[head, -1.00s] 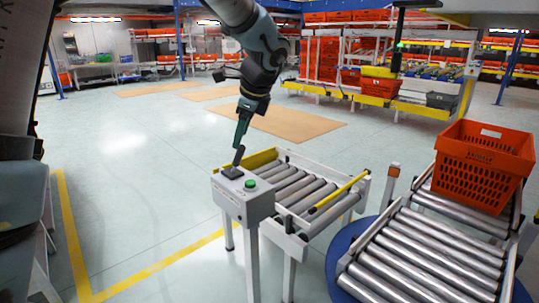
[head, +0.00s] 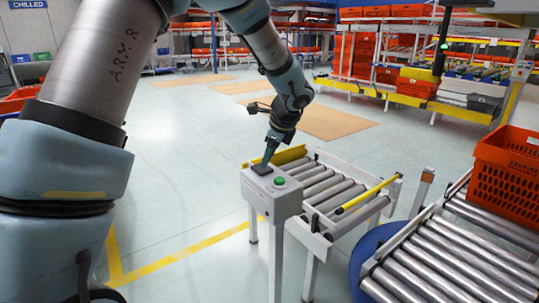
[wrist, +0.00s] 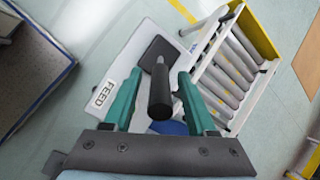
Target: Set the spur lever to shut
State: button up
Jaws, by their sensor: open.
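A black lever (wrist: 160,92) with a round grip stands on a square black base on top of a grey control box (head: 272,196). In the head view my gripper (head: 266,162) is down at the box top and hides most of the lever.
A short roller conveyor (head: 325,190) with a yellow bar (head: 368,194) adjoins the box. A larger roller conveyor (head: 450,250) at right bears an orange tote (head: 505,165). Loaded racks (head: 400,85) stand at the back. Open floor lies left of the box.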

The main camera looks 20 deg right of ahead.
grip_shut()
dwell(0.4)
dwell(1.0)
